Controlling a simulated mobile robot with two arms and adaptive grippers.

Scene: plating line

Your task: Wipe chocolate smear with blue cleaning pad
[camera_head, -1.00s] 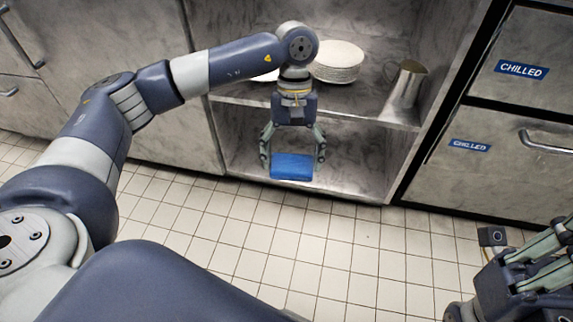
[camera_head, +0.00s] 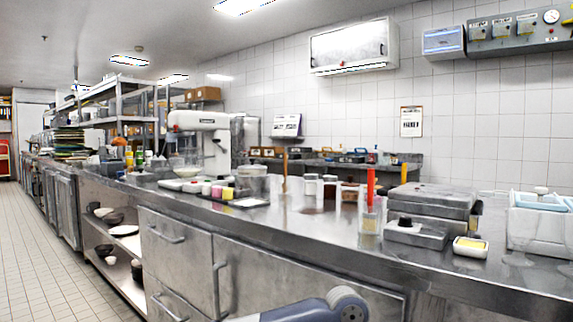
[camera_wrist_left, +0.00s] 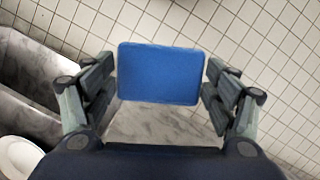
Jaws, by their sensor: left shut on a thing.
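The blue cleaning pad (camera_wrist_left: 160,72) is between the two fingers of my left gripper (camera_wrist_left: 160,88) in the left wrist view, and the gripper is shut on it. White floor tiles lie beyond the pad. In the head view my left gripper and the pad are out of sight. A faint brownish patch (camera_head: 313,211) shows on the steel counter (camera_head: 290,222); I cannot tell whether it is the chocolate smear or a reflection. My right gripper is in neither view now.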

